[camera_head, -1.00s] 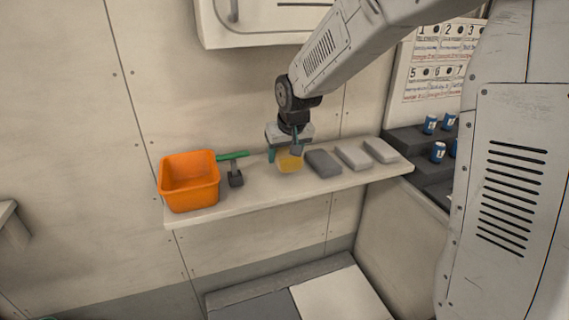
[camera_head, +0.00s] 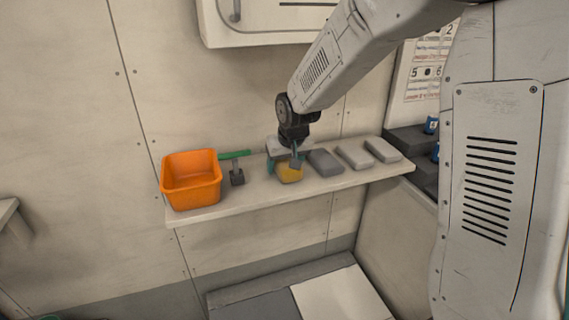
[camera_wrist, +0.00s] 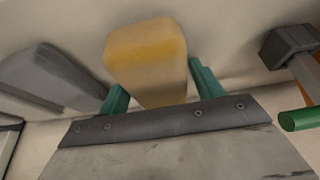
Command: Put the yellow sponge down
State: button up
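The yellow sponge (camera_head: 289,174) is low at the middle of the wall shelf (camera_head: 240,197), left of the grey blocks. My gripper (camera_head: 283,164) is directly above it, pointing down, with its green fingers on either side. In the wrist view the sponge (camera_wrist: 146,55) sits between the two fingers (camera_wrist: 158,80), which lie close against its sides, and it looks gripped. Its underside is hidden, so I cannot tell for certain whether it touches the shelf.
An orange bin (camera_head: 191,190) stands at the shelf's left end. A green-handled tool with a dark head (camera_head: 237,174) lies beside it. Grey blocks (camera_head: 325,162) stand close on the sponge's right. Blue cans (camera_head: 431,125) are on a dark stepped rack at right.

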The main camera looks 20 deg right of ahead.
jog(key=shift+s+d+f, duration=0.15)
jog(key=shift+d+f, duration=0.1)
jog(key=shift+f, duration=0.1)
jog(key=v, duration=1.2)
jog(key=shift+w+a+r, duration=0.1)
jog(key=shift+w+r, duration=0.1)
jog(key=shift+w, duration=0.15)
jog(key=s+d+g, duration=0.3)
jog(key=s, duration=2.9)
jog(key=shift+r, duration=0.5)
jog(key=shift+o, duration=0.6)
